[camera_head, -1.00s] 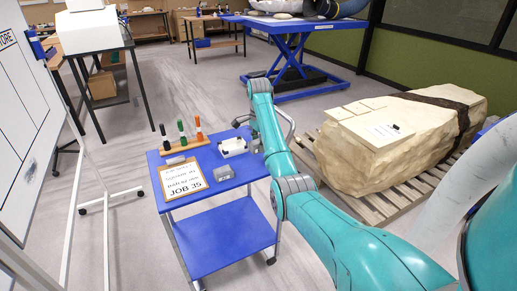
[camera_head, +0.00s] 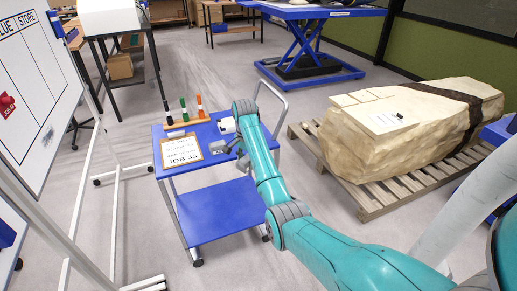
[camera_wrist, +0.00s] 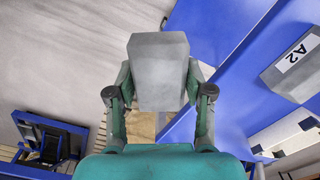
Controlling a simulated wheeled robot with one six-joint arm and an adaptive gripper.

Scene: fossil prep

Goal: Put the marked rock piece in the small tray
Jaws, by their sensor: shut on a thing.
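My gripper (camera_wrist: 160,92) is shut on a plain grey block-shaped piece (camera_wrist: 160,60) in the wrist view. No mark shows on the faces turned to the camera. A second grey block (camera_wrist: 292,68) with a white label reading A2 lies on the blue cart top, to the right and apart from my gripper. A grey block (camera_head: 216,143) shows on the cart in the head view. The small white tray (camera_head: 227,125) stands at the cart's back right, partly hidden by my arm.
The blue cart (camera_head: 186,181) also carries a clipboard sheet (camera_head: 181,150) and a rack with upright markers (camera_head: 184,112). A large pale rock (camera_head: 420,125) lies on a wooden pallet (camera_head: 375,207) to the right. A whiteboard (camera_head: 38,80) stands left. Grey floor is open around the cart.

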